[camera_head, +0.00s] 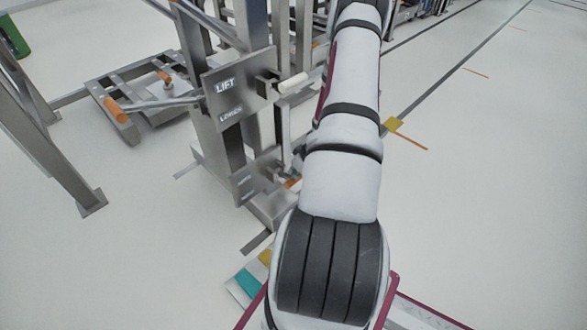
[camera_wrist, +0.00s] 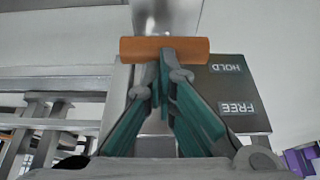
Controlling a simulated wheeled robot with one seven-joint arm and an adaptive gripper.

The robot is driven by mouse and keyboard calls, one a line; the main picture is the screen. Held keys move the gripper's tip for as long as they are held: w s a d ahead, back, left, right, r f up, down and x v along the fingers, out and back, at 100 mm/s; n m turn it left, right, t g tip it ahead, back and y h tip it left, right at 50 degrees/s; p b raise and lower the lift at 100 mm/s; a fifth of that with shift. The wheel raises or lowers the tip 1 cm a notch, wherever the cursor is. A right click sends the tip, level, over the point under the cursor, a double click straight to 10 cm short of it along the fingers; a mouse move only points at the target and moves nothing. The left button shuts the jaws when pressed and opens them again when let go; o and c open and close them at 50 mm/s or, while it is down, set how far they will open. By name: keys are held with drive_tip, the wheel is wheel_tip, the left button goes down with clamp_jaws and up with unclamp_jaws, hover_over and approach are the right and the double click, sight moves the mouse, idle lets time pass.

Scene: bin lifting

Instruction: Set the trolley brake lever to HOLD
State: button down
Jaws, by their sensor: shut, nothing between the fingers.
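In the wrist view an orange bar grip (camera_wrist: 190,50), the brake lever's handle, lies crosswise. Beside it is a dark plate (camera_wrist: 238,88) marked HOLD and FREE; the grip is level with the HOLD end. My gripper (camera_wrist: 166,56) is shut and empty, its fingertips overlapping the middle of the grip in the picture. I cannot tell whether they touch it. In the head view my arm hides most of the gripper. A bit of the orange grip (camera_head: 292,183) shows low on the trolley post, beside the lower label plate (camera_head: 244,186).
A LIFT/LOWER plate (camera_head: 228,97) with a white-handled lever (camera_head: 292,82) stands above the brake on the metal post. A low frame with orange-tipped bars (camera_head: 115,108) is at left. Grey metal legs (camera_head: 60,160) stand further left.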

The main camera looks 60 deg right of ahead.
wheel_tip(320, 180, down, 9)
drive_tip(key=s+b, duration=0.2)
drive_tip(key=shift+s+a+r, duration=0.15)
drive_tip(key=shift+s+a, duration=0.15)
drive_tip(key=shift+a, duration=0.05)
idle(0.4)
idle(0.4)
